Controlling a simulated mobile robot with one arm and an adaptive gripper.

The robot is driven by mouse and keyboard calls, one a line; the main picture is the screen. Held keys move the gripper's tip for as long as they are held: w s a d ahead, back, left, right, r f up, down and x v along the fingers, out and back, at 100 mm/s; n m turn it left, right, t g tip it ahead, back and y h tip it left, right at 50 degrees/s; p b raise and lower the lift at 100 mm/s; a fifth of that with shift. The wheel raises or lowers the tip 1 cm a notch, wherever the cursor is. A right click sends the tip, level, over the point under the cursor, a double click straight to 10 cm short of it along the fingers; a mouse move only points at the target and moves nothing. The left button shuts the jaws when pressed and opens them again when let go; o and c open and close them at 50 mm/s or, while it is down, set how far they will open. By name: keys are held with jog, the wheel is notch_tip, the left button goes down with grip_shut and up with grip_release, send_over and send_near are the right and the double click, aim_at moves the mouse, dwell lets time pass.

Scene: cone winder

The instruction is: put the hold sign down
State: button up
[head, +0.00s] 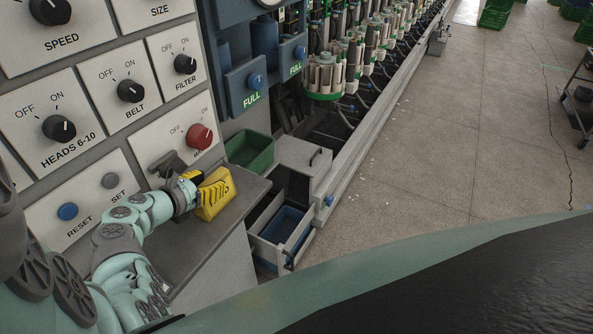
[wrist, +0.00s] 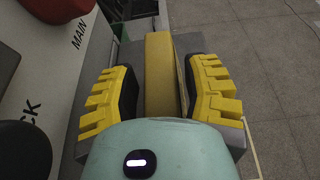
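The hold sign is a yellow wedge-shaped block (head: 216,194) with dark lettering. In the head view it stands on the grey ledge (head: 205,245) below the control panel, and its base appears to rest there. In the wrist view the sign (wrist: 159,75) lies between the fingers. My gripper (head: 191,181) reaches it from the left. The yellow-ridged fingers (wrist: 159,90) are on both sides of the sign, with a narrow gap at the left finger; the right finger is close against or beside it. The contact on the right is hard to tell.
The panel carries a red MAIN knob (head: 199,137), a grey lock-like part (head: 167,164), and RESET (head: 68,211) and SET (head: 110,180) buttons. A green bin (head: 250,150) and an open drawer with a blue bin (head: 283,223) lie beyond the ledge.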

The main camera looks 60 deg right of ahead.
jog(key=shift+o, duration=0.4)
jog(key=shift+a+r, duration=0.15)
jog(key=shift+a, duration=0.05)
jog(key=w+b+v, duration=0.1)
jog(key=v, duration=1)
jog(key=shift+s+a+r, duration=0.15)
jog(key=shift+s+a, duration=0.2)
jog(key=shift+s, duration=0.15)
